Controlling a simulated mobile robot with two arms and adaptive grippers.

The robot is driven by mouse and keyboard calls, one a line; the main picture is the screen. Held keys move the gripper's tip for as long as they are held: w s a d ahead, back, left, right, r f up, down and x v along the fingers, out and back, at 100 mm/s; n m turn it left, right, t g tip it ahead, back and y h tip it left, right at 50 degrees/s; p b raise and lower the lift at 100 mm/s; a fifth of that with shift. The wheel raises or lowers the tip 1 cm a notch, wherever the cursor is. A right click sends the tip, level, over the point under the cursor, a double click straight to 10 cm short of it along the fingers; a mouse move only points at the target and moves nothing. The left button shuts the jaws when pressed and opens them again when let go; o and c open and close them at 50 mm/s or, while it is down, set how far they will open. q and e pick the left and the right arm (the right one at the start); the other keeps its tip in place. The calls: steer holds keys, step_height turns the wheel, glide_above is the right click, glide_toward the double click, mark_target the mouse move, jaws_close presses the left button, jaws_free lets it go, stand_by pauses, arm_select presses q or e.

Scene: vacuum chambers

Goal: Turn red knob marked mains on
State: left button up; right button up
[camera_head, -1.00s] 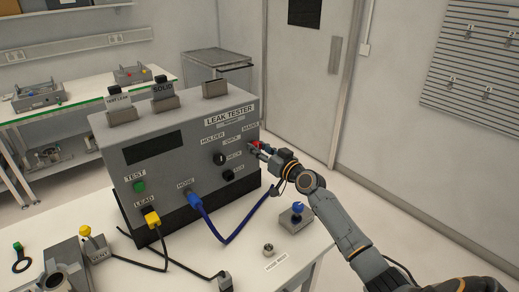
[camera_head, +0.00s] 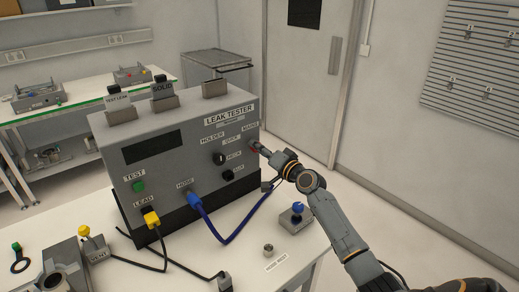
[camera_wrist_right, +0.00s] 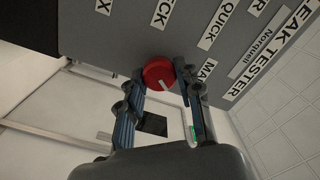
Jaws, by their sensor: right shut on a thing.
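The grey leak tester (camera_head: 170,155) stands on the white table, its front panel facing me. The red knob (camera_wrist_right: 158,73) is on the panel beside the partly hidden MAINS label (camera_wrist_right: 206,70); a white mark shows on its face. In the head view only a small red part of the knob (camera_head: 254,149) shows by the fingers. My right gripper (camera_wrist_right: 158,78) is shut on the red knob, with one finger on each side of it. In the head view the right gripper (camera_head: 262,152) reaches the panel's right end. My left gripper is not in view.
A small block with a blue top (camera_head: 297,214) and a metal ring (camera_head: 268,249) stand on the table under my right arm. A yellow plug (camera_head: 152,219) is at the left.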

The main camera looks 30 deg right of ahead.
steer(key=m+p, duration=0.2)
steer(key=m, duration=0.8)
steer(key=shift+f, duration=0.1)
steer(key=shift+m, duration=0.4)
steer(key=o, duration=1.2)
steer(key=shift+c, duration=0.2)
steer(key=s+d, duration=0.1)
steer(key=s, duration=1.1)
